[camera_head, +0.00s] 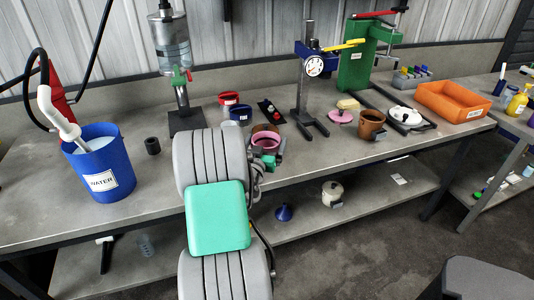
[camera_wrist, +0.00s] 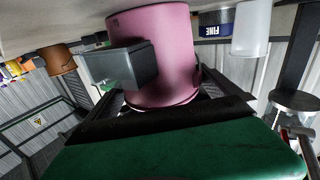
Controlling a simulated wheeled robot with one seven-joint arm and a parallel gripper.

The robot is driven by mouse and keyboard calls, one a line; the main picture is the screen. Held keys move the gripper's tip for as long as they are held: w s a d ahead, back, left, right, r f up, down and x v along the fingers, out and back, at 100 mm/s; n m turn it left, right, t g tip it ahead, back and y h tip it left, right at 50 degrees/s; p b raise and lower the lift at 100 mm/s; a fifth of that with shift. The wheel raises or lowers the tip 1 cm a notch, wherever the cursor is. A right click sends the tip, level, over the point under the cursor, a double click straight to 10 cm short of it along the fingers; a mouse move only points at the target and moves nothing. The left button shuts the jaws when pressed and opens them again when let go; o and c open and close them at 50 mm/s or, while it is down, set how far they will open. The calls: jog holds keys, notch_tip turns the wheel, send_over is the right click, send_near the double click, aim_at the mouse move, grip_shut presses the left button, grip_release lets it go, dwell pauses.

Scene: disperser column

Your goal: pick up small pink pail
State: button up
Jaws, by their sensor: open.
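The small pink pail (camera_head: 266,140) stands on the bench just beyond the end of my arm in the head view. In the wrist view the pail (camera_wrist: 178,55) is large and close, at the top middle, with a dark grey block (camera_wrist: 122,66) on its side facing me. My gripper (camera_head: 268,160) is open, right at the near side of the pail. In the head view my arm and wrist hide the lower part of the pail. I cannot tell whether the fingers touch it.
A dark metal stand (camera_head: 308,80) is to the right. A blue water bucket (camera_head: 100,165) stands far left. Bare bench lies right of the pail.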

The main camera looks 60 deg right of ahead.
jog(key=c, duration=1.8)
jog(key=shift+c, duration=0.2)
